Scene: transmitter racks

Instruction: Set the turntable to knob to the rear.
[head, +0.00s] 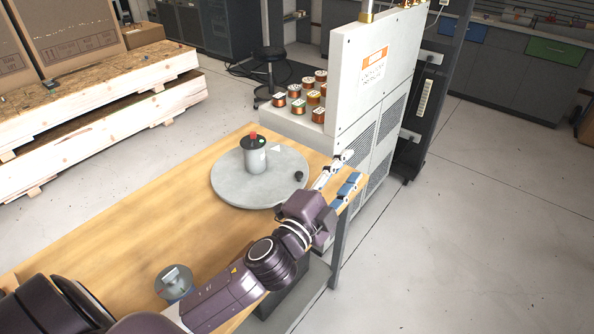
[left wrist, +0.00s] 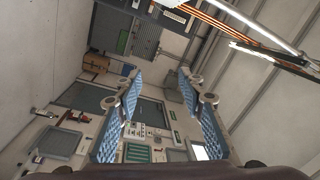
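The turntable (head: 230,187) is a round grey disc lying on the wooden table. Its small black knob (head: 299,176) is near the disc's right edge. A grey canister (head: 255,158) with a black top and red cap stands on the disc, left of the knob. A pale triangular mark shows near the disc's far edge. My left gripper (head: 346,172) is open and empty, to the right of the knob and apart from it. Its blue-padded fingers are spread wide in the left wrist view (left wrist: 164,95), where neither turntable nor knob shows. My right gripper is not in view.
A white cabinet (head: 365,75) with a ledge of copper coils (head: 297,107) stands just behind the table's far right. A grey round part (head: 172,283) sits at the near edge, beside my left arm. The left part of the wooden table (head: 130,222) is clear.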

